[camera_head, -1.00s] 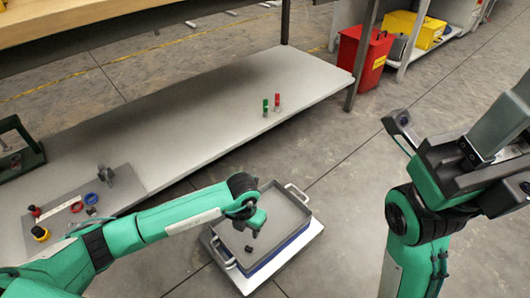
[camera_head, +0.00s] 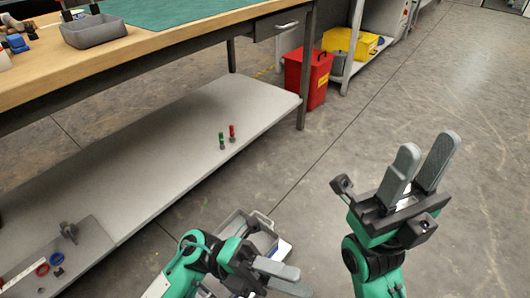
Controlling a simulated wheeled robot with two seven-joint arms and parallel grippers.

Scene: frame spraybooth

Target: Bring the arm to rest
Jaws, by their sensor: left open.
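My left gripper (camera_head: 303,282) is at the bottom middle, its two grey fingers pointing right with a gap between them. It is open, and I see nothing between the fingers. It stands in front of a grey tray (camera_head: 235,222) near the floor and hides much of it. My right gripper (camera_head: 426,152) is raised at the right, over bare floor. Its two fingers point up and stand apart, with nothing between them.
A low grey shelf (camera_head: 150,150) holds a green and a red small item (camera_head: 232,132). Above it is a wooden workbench (camera_head: 150,45) with a grey bin (camera_head: 94,31). A red bin (camera_head: 307,78) and a yellow crate (camera_head: 350,42) stand behind. The right floor is clear.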

